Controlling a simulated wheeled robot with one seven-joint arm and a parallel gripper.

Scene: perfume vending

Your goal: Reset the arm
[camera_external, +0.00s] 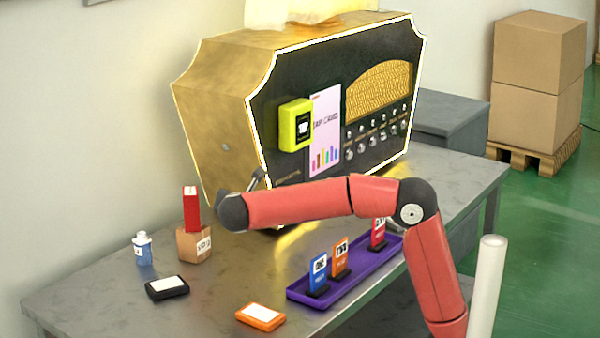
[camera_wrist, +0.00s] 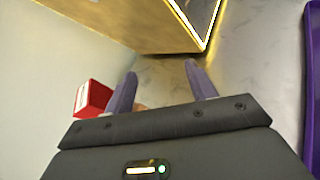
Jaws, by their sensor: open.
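My gripper (camera_wrist: 160,82) shows in the wrist view with its two purple-grey fingers apart and nothing between them. In the external view my red arm reaches left across the table, and its dark wrist end is beside the red box (camera_external: 192,208). The fingers are mostly hidden there behind the arm. The red box stands upright on a small brown cardboard block (camera_external: 194,244). It also shows at the left of the wrist view (camera_wrist: 92,98), just left of the left finger; I cannot tell whether they touch.
A gold and black vending machine (camera_external: 225,120) stands behind the arm. A purple tray (camera_external: 340,288) holds blue, orange and red card stands. A blue-white bottle (camera_external: 143,249), a black pad (camera_external: 167,289) and an orange pad (camera_external: 260,317) are on the metal table (camera_external: 90,292).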

